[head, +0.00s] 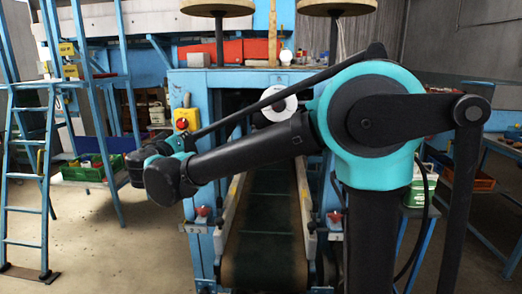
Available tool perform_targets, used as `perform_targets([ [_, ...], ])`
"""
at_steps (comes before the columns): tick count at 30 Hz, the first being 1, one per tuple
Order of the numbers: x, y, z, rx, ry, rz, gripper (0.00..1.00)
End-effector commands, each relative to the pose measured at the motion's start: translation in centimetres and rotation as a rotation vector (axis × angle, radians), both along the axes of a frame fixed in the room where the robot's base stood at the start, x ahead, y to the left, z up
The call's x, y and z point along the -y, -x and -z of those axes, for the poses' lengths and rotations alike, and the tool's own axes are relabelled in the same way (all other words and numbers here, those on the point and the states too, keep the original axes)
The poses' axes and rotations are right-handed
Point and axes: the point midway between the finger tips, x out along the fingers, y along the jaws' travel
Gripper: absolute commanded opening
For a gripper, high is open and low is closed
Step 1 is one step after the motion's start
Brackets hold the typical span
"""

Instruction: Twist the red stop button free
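The red stop button (182,123) sits on a yellow box (190,115) fixed to the blue frame, left of the conveyor. My arm reaches across the picture to the left and bends back at the wrist. My gripper (188,141) shows only as a small dark part past the teal wrist joint, just below the button. Its fingers cannot be made out, so I cannot tell whether they are open or touching the button.
A conveyor belt (264,240) runs away between blue side frames with red knobs (203,212) in front. Blue ladders (28,180) stand at the left. A green crate (90,168) lies behind them. The floor at the lower left is clear.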

Motion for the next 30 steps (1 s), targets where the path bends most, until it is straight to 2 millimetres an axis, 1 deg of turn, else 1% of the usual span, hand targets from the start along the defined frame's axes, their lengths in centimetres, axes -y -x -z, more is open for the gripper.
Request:
perform_targets([
  [4, 0.2, 0.1, 0.4, 0.0, 0.0, 0.001, 0.0],
  [6, 0.2, 0.4, 0.4, -0.001, -0.001, 0.0, 0.0],
  [21, -0.2, 5.5, 0.5, -0.002, -0.001, 0.001, 0.0],
  [24, -0.2, 6.0, 0.5, -0.003, -0.001, 0.002, 0.0],
  [30, -0.2, 6.0, 0.5, -0.002, -0.001, 0.002, 0.0],
])
